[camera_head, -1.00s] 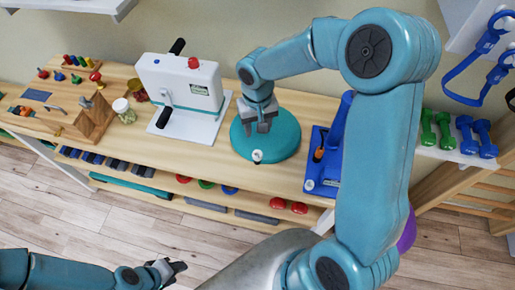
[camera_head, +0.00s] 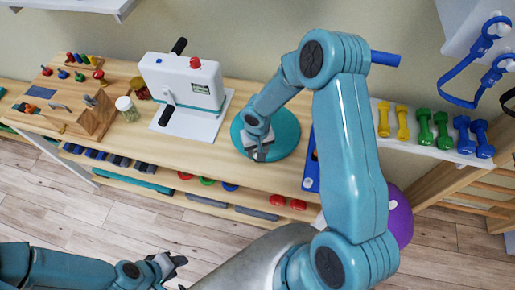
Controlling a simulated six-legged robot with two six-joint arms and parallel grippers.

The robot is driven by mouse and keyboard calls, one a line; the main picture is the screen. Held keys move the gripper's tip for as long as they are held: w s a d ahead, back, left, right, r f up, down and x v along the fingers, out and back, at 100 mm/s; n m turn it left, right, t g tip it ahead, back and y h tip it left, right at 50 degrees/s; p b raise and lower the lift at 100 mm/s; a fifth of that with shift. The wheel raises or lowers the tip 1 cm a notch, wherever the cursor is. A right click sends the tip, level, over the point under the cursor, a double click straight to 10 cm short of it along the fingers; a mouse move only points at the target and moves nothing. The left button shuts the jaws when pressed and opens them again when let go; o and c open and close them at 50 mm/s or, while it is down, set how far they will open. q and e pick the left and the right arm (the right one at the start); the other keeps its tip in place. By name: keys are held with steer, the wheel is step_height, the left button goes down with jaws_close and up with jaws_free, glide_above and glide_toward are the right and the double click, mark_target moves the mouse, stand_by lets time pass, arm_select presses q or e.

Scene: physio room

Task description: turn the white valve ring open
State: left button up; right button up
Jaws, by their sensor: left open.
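A teal round disc (camera_head: 290,132) lies on the wooden bench. My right gripper (camera_head: 262,153) is over its front part, pointing down; its fingers are too small and overlapped to show whether they are apart. A small white round piece at the disc's front edge, seen earlier, is now hidden behind this gripper. Another small white round piece (camera_head: 308,184) sits at the front corner of a blue board (camera_head: 311,168), mostly covered by my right arm. I cannot tell which piece is the valve ring. My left gripper (camera_head: 174,268) is open and empty at bottom left, away from the bench.
A white box (camera_head: 180,82) with black handles and a red knob stands left of the disc. A jar (camera_head: 126,108) and wooden boards (camera_head: 88,115) are further left. A purple ball (camera_head: 399,217) is partly behind my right arm.

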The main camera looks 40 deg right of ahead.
steer(key=c, duration=0.4)
steer(key=shift+a, duration=0.1)
steer(key=c, duration=0.4)
steer(key=shift+o, duration=0.2)
steer(key=shift+f+n+b, duration=0.1)
steer(key=shift+n+b, duration=0.4)
steer(key=shift+b, duration=0.05)
steer(key=shift+r+n, duration=0.2)
steer(key=shift+n, duration=0.1)
steer(key=o, duration=0.8)
steer(key=shift+c, duration=0.2)
